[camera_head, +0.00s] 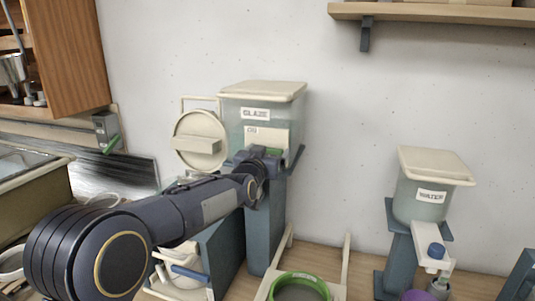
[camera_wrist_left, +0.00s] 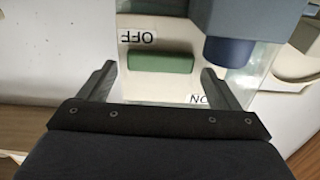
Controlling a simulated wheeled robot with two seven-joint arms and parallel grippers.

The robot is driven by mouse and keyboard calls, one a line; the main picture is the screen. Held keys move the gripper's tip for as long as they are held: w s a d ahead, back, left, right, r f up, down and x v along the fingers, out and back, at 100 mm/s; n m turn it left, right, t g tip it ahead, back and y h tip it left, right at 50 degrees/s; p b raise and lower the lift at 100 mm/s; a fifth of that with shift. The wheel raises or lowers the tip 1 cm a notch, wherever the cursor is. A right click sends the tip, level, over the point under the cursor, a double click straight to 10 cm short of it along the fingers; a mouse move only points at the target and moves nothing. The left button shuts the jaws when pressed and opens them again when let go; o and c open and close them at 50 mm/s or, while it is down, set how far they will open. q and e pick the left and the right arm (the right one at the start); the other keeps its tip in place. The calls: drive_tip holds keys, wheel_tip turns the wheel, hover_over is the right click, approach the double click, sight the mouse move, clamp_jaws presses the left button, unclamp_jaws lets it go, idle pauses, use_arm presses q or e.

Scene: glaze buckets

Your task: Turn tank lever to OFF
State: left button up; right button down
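The glaze tank (camera_head: 233,112) is a clear box with a cream lid and a GLAZE label, standing on a blue-grey stand against the wall. A cream plate on it carries the green lever (camera_head: 274,152). In the left wrist view the lever (camera_wrist_left: 160,62) lies level in the picture between the fingertips. The OFF label (camera_wrist_left: 138,36) shows upside down above it, and the ON label (camera_wrist_left: 204,100) is below right, partly covered by a finger. My left gripper (camera_wrist_left: 160,72) is open around the lever with gaps at both sides. My right gripper is not in view.
A WATER tank (camera_head: 428,201) on its own stand is at the right. A green-rimmed bucket (camera_head: 301,281) sits low in front of the glaze stand. A round cream lid (camera_head: 199,128) is left of the tank. A wooden shelf (camera_head: 440,13) is at the upper right.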

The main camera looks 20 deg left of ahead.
use_arm(q)
drive_tip(key=s+b, duration=0.1)
drive_tip(key=s, duration=0.6)
drive_tip(key=shift+s, duration=0.4)
drive_tip(key=shift+a, duration=0.15)
drive_tip(key=s+f+g+h, duration=0.1)
drive_tip(key=s+f+g, duration=0.3)
drive_tip(key=s+f, duration=0.3)
drive_tip(key=s+f+n+g+h, duration=0.1)
drive_tip(key=s+f+g, duration=0.3)
drive_tip(key=s, duration=1.4)
drive_tip(key=s+f+n+g+h, duration=0.1)
drive_tip(key=s+f+g, duration=0.3)
drive_tip(key=s+f, duration=0.7)
drive_tip(key=shift+s+d, duration=0.3)
drive_tip(key=shift+s, duration=0.5)
